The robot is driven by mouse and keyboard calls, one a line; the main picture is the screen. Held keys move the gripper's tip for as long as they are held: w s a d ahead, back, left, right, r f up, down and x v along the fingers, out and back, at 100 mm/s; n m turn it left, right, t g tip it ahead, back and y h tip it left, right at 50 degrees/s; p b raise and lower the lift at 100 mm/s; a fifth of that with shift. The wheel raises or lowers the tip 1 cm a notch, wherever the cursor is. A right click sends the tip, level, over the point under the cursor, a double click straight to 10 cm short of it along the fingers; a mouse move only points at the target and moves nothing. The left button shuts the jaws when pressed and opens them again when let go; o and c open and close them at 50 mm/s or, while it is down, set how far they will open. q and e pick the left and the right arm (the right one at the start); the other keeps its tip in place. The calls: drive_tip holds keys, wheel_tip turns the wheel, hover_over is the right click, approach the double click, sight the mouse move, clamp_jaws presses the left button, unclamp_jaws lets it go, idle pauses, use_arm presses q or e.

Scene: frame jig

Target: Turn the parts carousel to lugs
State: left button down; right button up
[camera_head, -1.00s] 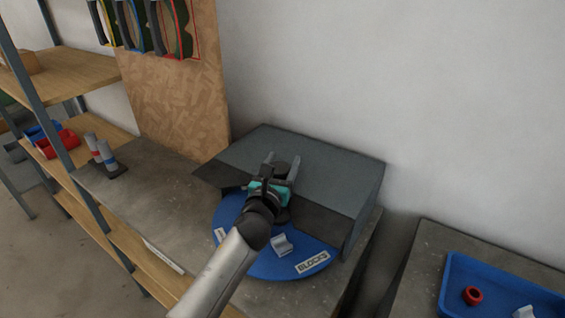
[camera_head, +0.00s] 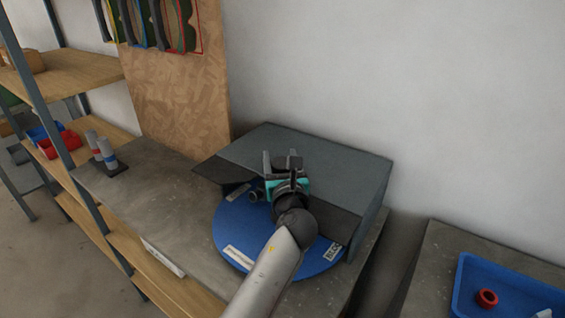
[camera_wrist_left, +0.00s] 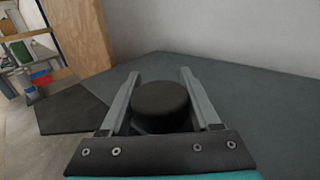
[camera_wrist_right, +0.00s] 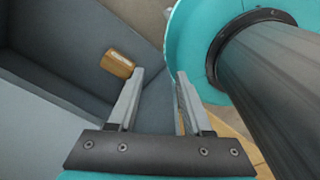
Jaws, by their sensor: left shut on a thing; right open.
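The parts carousel is a round blue disc (camera_head: 226,231) partly under a grey hood (camera_head: 330,165). A label at its right edge (camera_head: 333,250) is partly readable as BLOCKS; two more pale labels, at the front left (camera_head: 238,257) and back left (camera_head: 238,191), are too small to read. A small dark round part (camera_head: 256,195) sits near the left gripper. My left gripper (camera_head: 283,163) is shut on the black round knob (camera_wrist_left: 160,102), which shows between its fingers in the left wrist view. My right gripper (camera_wrist_right: 157,75) is open and empty in the right wrist view.
A blue tray (camera_head: 462,285) with a red ring (camera_head: 487,298) stands on the right bench. A wooden shelf rack (camera_head: 85,73) is at left. A brown block (camera_wrist_right: 118,63) shows in the right wrist view.

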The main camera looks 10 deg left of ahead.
use_arm(q)
drive_tip(key=shift+c, duration=0.6)
unclamp_jaws()
drive_tip(key=p+v, duration=0.1)
drive_tip(key=v, duration=1.4)
drive_tip(key=shift+p, duration=0.3)
drive_tip(key=shift+s+d, duration=0.1)
drive_tip(key=shift+d, duration=0.05)
